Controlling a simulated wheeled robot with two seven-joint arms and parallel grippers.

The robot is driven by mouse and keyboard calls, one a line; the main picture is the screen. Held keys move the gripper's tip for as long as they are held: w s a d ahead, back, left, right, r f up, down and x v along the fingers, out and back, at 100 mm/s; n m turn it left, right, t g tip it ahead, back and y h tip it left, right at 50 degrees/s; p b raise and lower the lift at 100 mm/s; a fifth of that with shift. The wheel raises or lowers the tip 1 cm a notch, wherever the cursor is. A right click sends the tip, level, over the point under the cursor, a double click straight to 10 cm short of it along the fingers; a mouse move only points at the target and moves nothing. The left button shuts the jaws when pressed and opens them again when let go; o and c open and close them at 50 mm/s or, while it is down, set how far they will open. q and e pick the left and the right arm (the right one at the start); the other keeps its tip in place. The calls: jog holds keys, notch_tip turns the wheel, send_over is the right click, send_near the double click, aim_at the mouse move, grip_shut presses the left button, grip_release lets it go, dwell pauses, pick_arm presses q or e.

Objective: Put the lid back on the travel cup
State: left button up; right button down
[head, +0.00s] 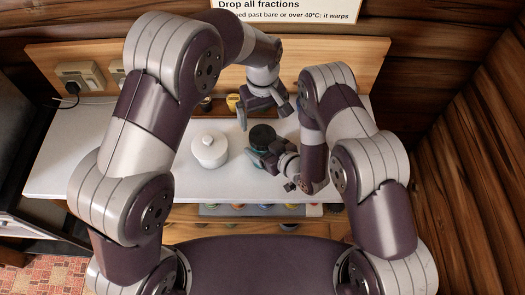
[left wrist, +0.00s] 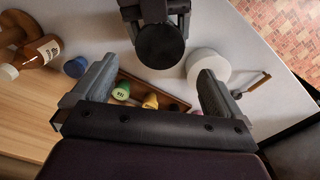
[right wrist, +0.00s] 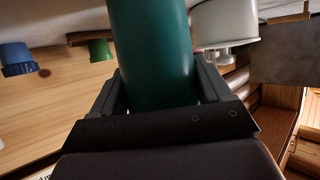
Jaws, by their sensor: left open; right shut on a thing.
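The travel cup is a teal cylinder (right wrist: 152,50) in the right wrist view, between the fingers of my right gripper (head: 268,158), which is shut on it. A black round lid (head: 262,135) shows at the cup's top in the head view. It is a flat black disc in the left wrist view (left wrist: 160,46). I cannot tell from these views whether it is fully seated. My left gripper (head: 264,118) is open, above and just behind the cup, with nothing between its fingers. Most of the cup's side is hidden in the head view.
A white lidded pot (head: 209,149) stands left of the cup on the white counter (head: 75,165). A wooden rack (left wrist: 135,90) with small coloured bottles, a blue-topped item (left wrist: 76,67) and a brown bottle (left wrist: 38,52) stand at the back. The counter's left part is clear.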

aim_at(262, 135)
pick_arm(q)
notch_tip(262, 135, down, 8)
jog(key=shift+f, duration=0.1)
dwell(0.4)
jog(key=c, duration=1)
jog(key=m, duration=0.3)
jog(key=shift+m, duration=0.3)
